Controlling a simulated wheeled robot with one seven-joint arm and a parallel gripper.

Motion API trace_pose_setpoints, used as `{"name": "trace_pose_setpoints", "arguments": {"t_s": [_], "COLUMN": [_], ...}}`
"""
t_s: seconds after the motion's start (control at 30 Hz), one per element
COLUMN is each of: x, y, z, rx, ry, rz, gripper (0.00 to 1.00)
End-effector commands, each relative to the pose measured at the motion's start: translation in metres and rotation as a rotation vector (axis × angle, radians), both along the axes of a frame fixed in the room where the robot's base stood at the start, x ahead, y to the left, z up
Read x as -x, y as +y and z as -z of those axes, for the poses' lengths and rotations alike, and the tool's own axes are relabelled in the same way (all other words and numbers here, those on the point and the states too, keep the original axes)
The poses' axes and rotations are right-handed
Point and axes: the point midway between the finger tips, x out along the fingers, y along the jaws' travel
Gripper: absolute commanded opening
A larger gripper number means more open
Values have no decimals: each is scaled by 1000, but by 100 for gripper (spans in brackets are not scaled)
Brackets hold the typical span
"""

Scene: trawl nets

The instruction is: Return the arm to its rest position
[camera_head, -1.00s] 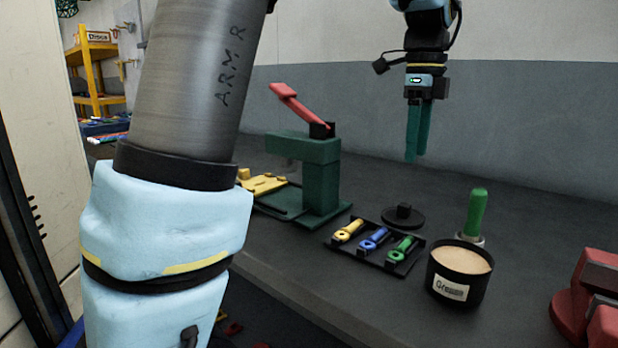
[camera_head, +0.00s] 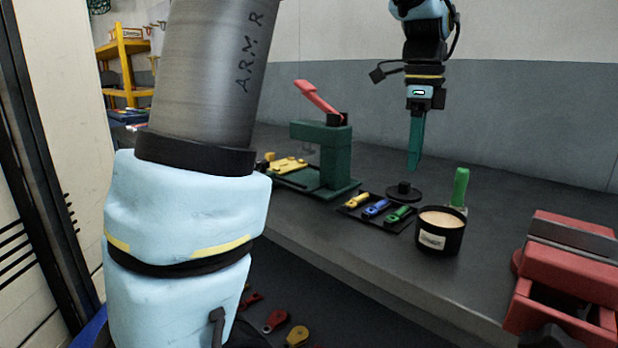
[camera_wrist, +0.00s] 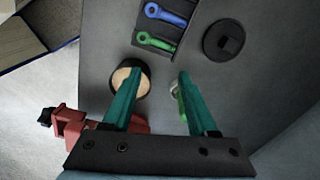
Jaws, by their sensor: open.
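My gripper (camera_head: 416,150) hangs in the air above the dark bench, fingers pointing down, beyond the round black pot. In the wrist view my gripper (camera_wrist: 152,98) shows two teal fingers set well apart with nothing held between them. The bench top and a green-handled tool lie below it. My arm reaches across the left of the head view and in from the top right.
On the bench (camera_head: 300,226) stand a green press with a red lever (camera_head: 322,158), a tray with yellow, blue and green pieces (camera_head: 360,222), a black disc (camera_head: 403,193), a pot (camera_head: 440,236), a green-handled tool (camera_head: 460,187) and a red vise (camera_head: 570,260).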

Motion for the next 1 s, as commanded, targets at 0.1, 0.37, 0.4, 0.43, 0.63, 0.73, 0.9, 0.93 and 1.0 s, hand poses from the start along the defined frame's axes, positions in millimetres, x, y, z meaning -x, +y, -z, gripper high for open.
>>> {"name": "trace_pose_setpoints", "arguments": {"t_s": [0.1, 0.37, 0.4, 0.43, 0.63, 0.73, 0.9, 0.93, 1.0], "x": [-7, -17, -16, -14, 18, 38, 56, 58, 59], "y": [23, 96, 112, 125, 216, 244, 264, 265, 266], "z": [6, 33, 38, 42, 71, 81, 91, 92, 93], "rx": [5, 32, 38, 44, 95, 121, 147, 149, 150], "ry": [-3, -17, -21, -23, -41, -49, -55, -55, -56], "rz": [-148, -634, -738, -825, -1481, -1717, -1924, -1936, -1949], "gripper": [59, 59, 59, 59, 59, 59, 59, 59, 59]}}
